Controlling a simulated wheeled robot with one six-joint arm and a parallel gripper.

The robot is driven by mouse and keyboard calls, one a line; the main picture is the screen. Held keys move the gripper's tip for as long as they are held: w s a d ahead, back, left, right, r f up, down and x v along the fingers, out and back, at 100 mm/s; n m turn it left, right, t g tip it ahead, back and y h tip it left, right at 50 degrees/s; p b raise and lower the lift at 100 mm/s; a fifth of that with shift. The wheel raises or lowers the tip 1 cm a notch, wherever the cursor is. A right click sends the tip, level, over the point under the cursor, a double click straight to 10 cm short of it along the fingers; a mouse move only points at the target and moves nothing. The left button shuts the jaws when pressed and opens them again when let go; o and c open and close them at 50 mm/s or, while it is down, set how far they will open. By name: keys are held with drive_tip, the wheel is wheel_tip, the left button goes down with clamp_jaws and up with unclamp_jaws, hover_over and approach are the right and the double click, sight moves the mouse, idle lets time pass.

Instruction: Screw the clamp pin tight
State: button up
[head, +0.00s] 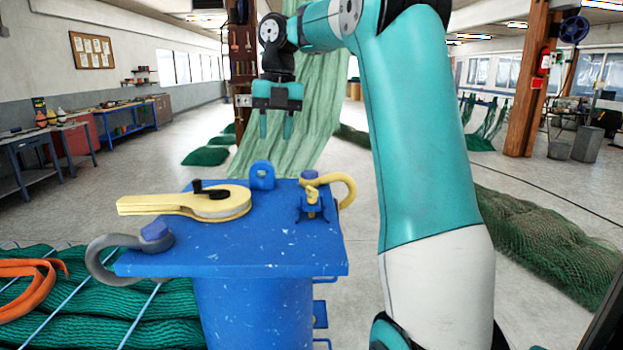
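A small yellow pin (312,194) stands in a blue bracket (312,212) at the right of the blue stand's top plate (240,240); it looks like the clamp pin. How far it is screwed in I cannot tell. A yellow shackle (345,186) curves beside and behind it, overhanging the plate's right edge. My gripper (276,125) hangs above and behind the plate, fingers pointing down. It is open and empty, well apart from the pin and up to its left in the picture.
A yellow block with a black knob (150,205) lies on the plate's left. A grey shackle (103,262) with a blue pin head sits at the front left corner. A blue lug (262,176) stands at the back edge. Green netting (150,310) lies left; more netting (540,240) lies right.

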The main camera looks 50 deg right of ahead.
sight(312, 189)
drive_tip(key=s+d+r+n+h, duration=0.15)
drive_tip(key=d+n, duration=0.25)
drive_tip(key=d, duration=0.6)
drive_tip(key=f+b, duration=1.6)
drive_tip(key=shift+s+a+f+b, duration=0.2)
drive_tip(key=shift+a+f+b, duration=0.05)
drive_tip(key=shift+f+b, duration=0.1)
drive_tip(key=shift+r, duration=0.1)
clamp_jaws()
